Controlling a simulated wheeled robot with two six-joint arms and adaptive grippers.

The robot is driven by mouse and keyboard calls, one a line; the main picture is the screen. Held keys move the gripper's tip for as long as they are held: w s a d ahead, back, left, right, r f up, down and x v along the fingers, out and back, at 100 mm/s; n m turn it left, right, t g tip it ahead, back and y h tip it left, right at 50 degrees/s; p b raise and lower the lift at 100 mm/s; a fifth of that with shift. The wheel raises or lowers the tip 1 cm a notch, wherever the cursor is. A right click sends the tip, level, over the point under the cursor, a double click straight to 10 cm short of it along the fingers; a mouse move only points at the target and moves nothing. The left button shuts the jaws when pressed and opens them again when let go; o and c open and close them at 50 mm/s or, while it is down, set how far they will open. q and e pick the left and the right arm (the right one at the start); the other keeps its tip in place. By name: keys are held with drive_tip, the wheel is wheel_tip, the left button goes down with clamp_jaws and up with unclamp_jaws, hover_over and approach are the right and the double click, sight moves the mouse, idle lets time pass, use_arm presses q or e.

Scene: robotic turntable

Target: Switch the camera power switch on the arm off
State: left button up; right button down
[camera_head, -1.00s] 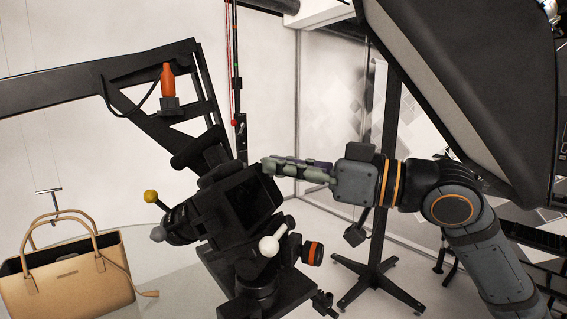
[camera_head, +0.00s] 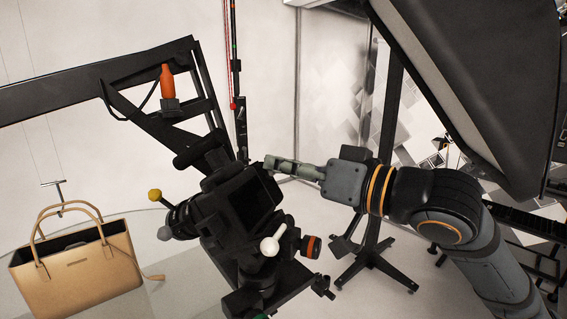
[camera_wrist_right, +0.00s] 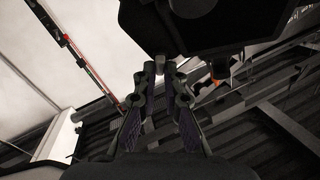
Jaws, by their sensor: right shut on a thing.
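The black camera (camera_head: 243,205) is mounted on the black arm (camera_head: 60,92), with its dark screen facing me. My right gripper (camera_head: 272,163) reaches in from the right to the camera's upper right edge. In the right wrist view the camera body (camera_wrist_right: 215,30) hangs above the fingers. There my right gripper (camera_wrist_right: 160,72) has its fingertips closed in on a small grey knob (camera_wrist_right: 160,62) at the camera's edge, which looks like the power switch. Its on or off position is too small to tell. My left gripper is not in view.
A tan handbag (camera_head: 80,275) hangs at the lower left. A large black softbox (camera_head: 480,70) fills the upper right, close above my right arm. A black stand (camera_head: 375,255) stands behind my right gripper. A white-knobbed handle (camera_head: 269,246) sticks out below the camera.

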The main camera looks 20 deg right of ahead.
drive_tip(key=c, duration=1.4)
unclamp_jaws()
drive_tip(key=shift+c, duration=0.2)
wheel_tip(320, 180, up, 10)
